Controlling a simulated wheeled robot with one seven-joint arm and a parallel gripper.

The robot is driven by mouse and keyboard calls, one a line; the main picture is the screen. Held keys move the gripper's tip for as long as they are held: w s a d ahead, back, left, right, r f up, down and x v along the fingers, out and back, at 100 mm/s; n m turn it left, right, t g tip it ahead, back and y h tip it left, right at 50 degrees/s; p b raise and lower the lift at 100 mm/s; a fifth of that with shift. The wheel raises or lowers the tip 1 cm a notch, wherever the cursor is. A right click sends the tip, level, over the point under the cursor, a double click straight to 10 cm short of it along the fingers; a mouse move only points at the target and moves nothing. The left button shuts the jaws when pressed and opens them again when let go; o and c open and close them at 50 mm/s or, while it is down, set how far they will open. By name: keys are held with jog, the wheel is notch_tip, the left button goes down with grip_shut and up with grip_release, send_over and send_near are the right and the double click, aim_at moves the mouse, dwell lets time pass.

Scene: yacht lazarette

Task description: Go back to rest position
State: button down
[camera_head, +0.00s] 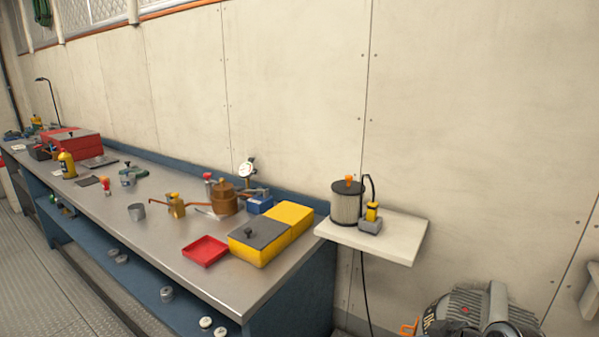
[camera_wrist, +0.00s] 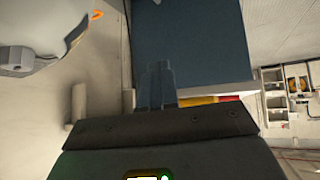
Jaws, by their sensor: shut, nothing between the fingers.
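My gripper (camera_wrist: 157,70) shows in the wrist view, its two fingers together with nothing between them. It points toward a plain blue panel (camera_wrist: 192,40) and touches nothing that I can make out. In the head view I cannot pick out the gripper. The workbench (camera_head: 130,240) has a grey metal top and blue sides and runs away to the left along the wall.
A yellow box with a grey lid (camera_head: 259,237), a red tray (camera_head: 205,251) and a copper pot (camera_head: 223,200) stand on the bench. A white wall shelf (camera_head: 400,237) holds a ribbed cylinder (camera_head: 346,205). Grey ribbed machinery (camera_head: 477,308) is at bottom right. Floor at left is clear.

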jog(key=s+a+f+m+t+h, duration=0.1)
jog(key=s+a+m, duration=0.15)
jog(key=s, duration=0.45)
jog(key=s+a+f+m+t+h, duration=0.15)
jog(key=s+a, duration=0.25)
jog(key=s, duration=0.4)
jog(key=s+a+f+m+t, duration=0.1)
jog(key=s+a+f+m, duration=0.15)
jog(key=s, duration=0.45)
jog(key=s+d+r+t+h, duration=0.1)
jog(key=s+d+r, duration=0.1)
jog(key=s+r, duration=0.7)
jog(key=s+d+r+t, duration=0.2)
jog(key=s+r, duration=0.7)
jog(key=s, duration=0.6)
jog(key=shift+d+r+h, duration=0.25)
jog(key=shift+d+h, duration=0.1)
jog(key=shift+d, duration=0.2)
